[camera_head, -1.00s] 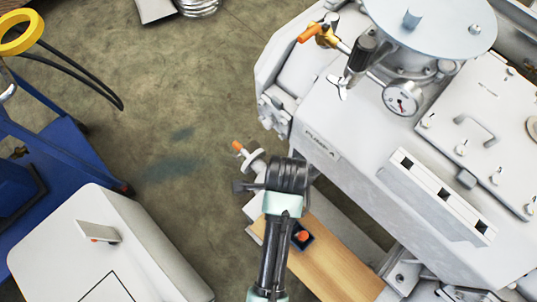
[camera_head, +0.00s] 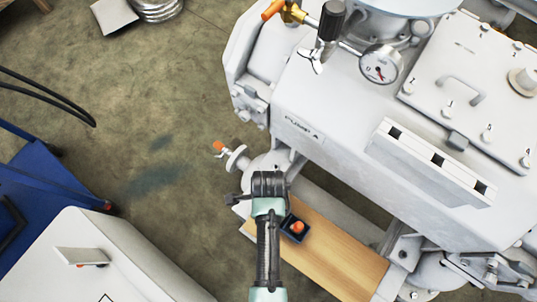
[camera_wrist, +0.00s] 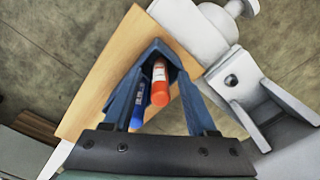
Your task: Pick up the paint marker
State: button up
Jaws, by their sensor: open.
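A marker with an orange-red body and a white label (camera_wrist: 160,82) stands in a small dark box (camera_wrist: 153,48) in the wrist view. Its orange end (camera_head: 298,227) shows in the head view inside the same box (camera_head: 287,236). In the head view my arm hides the fingertips.
The box is on a wooden board (camera_head: 335,262) beside the large grey pump (camera_head: 310,115). A flanged pipe with an orange-tipped valve (camera_head: 219,147) is near my wrist. A white cabinet (camera_head: 110,260) and blue cart (camera_head: 45,205) stand left; open floor (camera_head: 130,130) lies between.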

jog(key=shift+f, duration=0.3)
grip_shut()
